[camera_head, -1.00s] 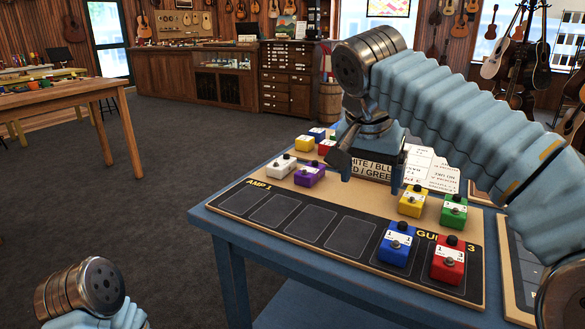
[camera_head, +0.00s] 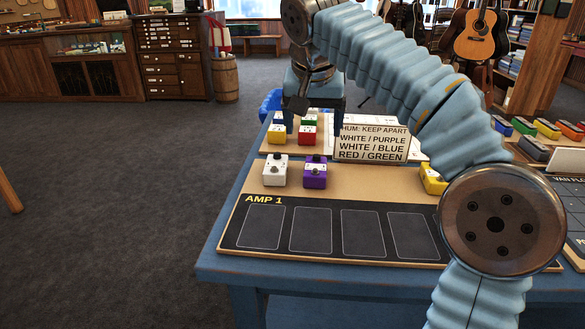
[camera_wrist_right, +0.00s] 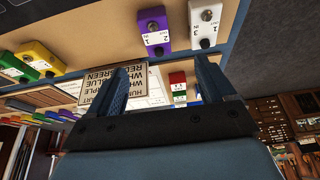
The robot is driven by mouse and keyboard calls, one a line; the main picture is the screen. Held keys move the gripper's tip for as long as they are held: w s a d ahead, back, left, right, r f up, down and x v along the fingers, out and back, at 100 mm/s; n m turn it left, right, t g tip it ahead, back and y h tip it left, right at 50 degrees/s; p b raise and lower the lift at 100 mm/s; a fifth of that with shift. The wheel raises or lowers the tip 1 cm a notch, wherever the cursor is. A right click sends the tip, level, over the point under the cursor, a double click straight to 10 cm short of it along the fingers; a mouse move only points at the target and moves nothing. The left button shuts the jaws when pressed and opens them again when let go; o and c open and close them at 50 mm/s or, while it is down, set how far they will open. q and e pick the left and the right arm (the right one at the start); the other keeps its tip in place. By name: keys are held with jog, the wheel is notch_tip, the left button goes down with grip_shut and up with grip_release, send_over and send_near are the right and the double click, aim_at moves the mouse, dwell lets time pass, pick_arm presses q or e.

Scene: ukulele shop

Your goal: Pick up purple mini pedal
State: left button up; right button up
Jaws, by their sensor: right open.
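The purple mini pedal (camera_head: 315,173) stands upright on the tan board, beside and to the right of the white pedal (camera_head: 275,170). In the right wrist view the purple pedal (camera_wrist_right: 154,28) is at the top centre, with the white pedal (camera_wrist_right: 205,20) to its right. My right gripper (camera_head: 313,127) is open and empty. In the head view it appears beyond the purple pedal and above it in the picture, with its fingers apart from that pedal. In the wrist view the open fingers (camera_wrist_right: 160,70) point toward the pedal pair. My left gripper is out of view.
Several yellow, red and green pedals sit behind the pair. A yellow pedal (camera_head: 433,180) is partly hidden by my right arm. Empty outlined slots line the AMP 1 board (camera_head: 330,258) at the front.

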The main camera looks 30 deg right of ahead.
jog(key=b, duration=0.2)
send_over(316, 166)
jog(key=s+a, duration=0.2)
notch_tip(316, 166, down, 7)
jog(key=shift+w+f, duration=0.1)
jog(key=x, duration=0.5)
jog(key=shift+d+f, duration=0.4)
jog(key=shift+c, duration=0.3)
jog(key=c, duration=1.1)
jog(key=shift+r, duration=0.2)
